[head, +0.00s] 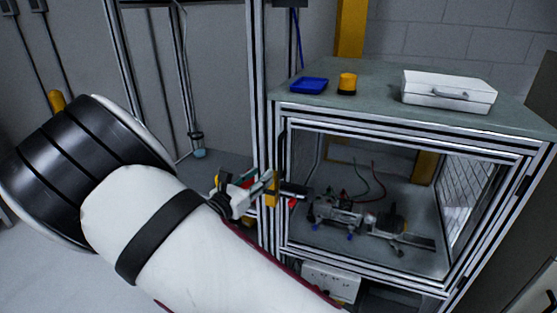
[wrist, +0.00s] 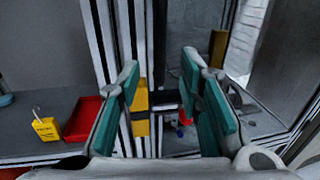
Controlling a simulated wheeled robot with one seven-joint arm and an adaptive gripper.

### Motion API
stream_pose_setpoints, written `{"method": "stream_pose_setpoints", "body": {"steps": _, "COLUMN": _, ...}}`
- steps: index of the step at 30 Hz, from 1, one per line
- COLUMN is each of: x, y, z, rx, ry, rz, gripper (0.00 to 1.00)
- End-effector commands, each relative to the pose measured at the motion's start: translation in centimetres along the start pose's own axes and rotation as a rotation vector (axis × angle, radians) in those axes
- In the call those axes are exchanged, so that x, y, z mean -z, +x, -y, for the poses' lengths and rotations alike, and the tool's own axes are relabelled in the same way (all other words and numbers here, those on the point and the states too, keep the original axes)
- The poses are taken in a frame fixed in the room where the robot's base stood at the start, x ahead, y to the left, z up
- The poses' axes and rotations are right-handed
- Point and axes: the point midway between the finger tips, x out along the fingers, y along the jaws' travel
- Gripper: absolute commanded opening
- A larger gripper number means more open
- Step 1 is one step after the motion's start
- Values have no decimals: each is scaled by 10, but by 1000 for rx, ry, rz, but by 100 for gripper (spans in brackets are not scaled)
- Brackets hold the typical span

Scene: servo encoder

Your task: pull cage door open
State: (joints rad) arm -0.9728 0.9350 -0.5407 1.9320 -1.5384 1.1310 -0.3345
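The cage (head: 420,115) has an aluminium frame, and its door (head: 415,140) is a clear framed panel at the front. The door looks shut, though a small gap is hard to rule out. A yellow block (head: 271,190) and a short dark bar (head: 293,189) sit at the door's left edge. In the wrist view the yellow block (wrist: 141,112) and the dark bar (wrist: 165,98) lie between my fingers' green pads. My gripper (wrist: 162,75) is open, with visible gaps on both sides. Contact cannot be told. My arm hides part of the cage's lower left.
On the cage top are a blue tray (head: 309,85), a yellow-black button (head: 347,83) and a white case (head: 448,91). A mechanical rig (head: 350,215) is inside. In the wrist view a red bin (wrist: 82,118) and a yellow tag (wrist: 46,128) lie left of the posts.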

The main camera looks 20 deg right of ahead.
Motion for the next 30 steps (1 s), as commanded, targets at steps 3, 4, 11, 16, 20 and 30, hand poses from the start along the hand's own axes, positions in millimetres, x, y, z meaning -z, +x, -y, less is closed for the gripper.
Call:
{"method": "stream_pose_setpoints", "body": {"steps": 3, "x": -1, "y": 25, "z": 2, "rx": 5, "ry": 0, "rz": 1, "gripper": 33}}
{"method": "stream_pose_setpoints", "body": {"steps": 4, "x": 0, "y": 31, "z": 2, "rx": 5, "ry": 0, "rz": 1, "gripper": 33}}
{"method": "stream_pose_setpoints", "body": {"steps": 11, "x": 0, "y": 74, "z": 1, "rx": 3, "ry": 3, "rz": 0, "gripper": 33}}
{"method": "stream_pose_setpoints", "body": {"steps": 16, "x": 0, "y": 97, "z": 1, "rx": 3, "ry": 2, "rz": 0, "gripper": 33}}
{"method": "stream_pose_setpoints", "body": {"steps": 20, "x": 0, "y": 105, "z": 1, "rx": 2, "ry": 3, "rz": 0, "gripper": 33}}
{"method": "stream_pose_setpoints", "body": {"steps": 30, "x": 0, "y": 108, "z": 1, "rx": 2, "ry": 3, "rz": -1, "gripper": 33}}
